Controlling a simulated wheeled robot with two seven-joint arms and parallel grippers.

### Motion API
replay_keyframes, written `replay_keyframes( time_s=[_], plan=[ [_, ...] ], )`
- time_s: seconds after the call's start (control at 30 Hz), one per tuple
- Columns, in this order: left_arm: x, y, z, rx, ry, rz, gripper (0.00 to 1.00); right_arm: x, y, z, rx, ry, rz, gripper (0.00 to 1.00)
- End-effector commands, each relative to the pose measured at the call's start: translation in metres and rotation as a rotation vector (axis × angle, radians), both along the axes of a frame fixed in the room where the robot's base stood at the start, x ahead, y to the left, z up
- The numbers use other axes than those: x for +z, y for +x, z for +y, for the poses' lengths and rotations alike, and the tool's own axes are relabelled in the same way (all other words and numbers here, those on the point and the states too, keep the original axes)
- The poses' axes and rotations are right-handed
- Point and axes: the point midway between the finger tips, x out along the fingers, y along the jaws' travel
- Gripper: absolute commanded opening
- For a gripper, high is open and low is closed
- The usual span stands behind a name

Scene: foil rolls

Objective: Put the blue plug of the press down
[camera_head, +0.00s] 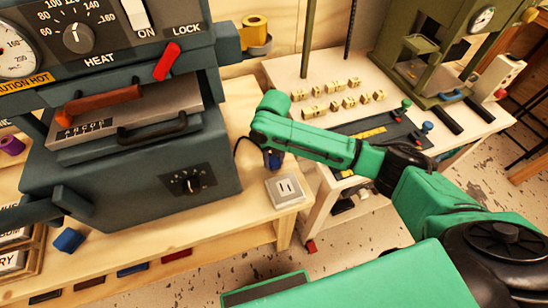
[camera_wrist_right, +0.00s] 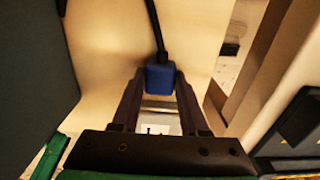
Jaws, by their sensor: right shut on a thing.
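My right gripper (camera_head: 273,160) points down beside the press and is shut on the blue plug (camera_wrist_right: 160,77). The plug sits between the two fingertips in the right wrist view, with its dark cord running up from it. In the head view the plug is mostly hidden by the gripper. A pale outlet block with two slots (camera_head: 285,190) lies on the wooden bench just in front of the gripper. The plug appears held apart from the outlet, above the bench. The grey press (camera_head: 130,160) stands to the left. My left gripper is not in view.
A blue block (camera_head: 68,240) lies on the bench before the press. A yellow roll (camera_head: 255,31) stands behind. A white side table (camera_head: 310,75) at the right holds several brass type pieces and a dark mat. Bare bench surrounds the outlet.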

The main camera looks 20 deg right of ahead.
Motion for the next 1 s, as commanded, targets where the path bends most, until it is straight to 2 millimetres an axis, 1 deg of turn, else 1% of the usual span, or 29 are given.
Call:
replay_keyframes(
  time_s=[0.2,0.23,0.3,0.57,0.67,0.73,0.77,0.87,1.0],
  plan=[
    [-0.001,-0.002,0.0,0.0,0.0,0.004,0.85,-0.004,0.0,0.0,0.0,0.0,-0.001,0.0],
    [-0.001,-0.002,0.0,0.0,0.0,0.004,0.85,-0.004,0.0,0.0,0.0,0.0,0.0,0.51],
    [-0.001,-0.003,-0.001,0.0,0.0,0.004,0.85,-0.004,0.0,0.0,0.0,0.0,0.0,0.74],
    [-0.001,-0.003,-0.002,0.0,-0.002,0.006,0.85,-0.004,0.0,0.0,0.0,0.0,0.0,0.74],
    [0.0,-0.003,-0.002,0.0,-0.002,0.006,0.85,0.001,0.0,0.0,0.0,0.0,-0.001,0.74],
    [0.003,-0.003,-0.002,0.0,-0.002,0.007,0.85,0.012,0.001,0.0,0.001,0.0,-0.003,0.74],
    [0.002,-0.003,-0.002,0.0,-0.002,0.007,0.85,0.017,0.001,0.0,0.0,0.001,-0.004,0.74],
    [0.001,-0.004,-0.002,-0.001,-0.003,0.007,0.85,0.043,0.001,0.0,0.001,0.001,-0.007,0.74],
    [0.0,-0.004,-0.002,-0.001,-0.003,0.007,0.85,0.084,0.002,0.0,0.0,0.001,-0.006,0.74]
  ],
)
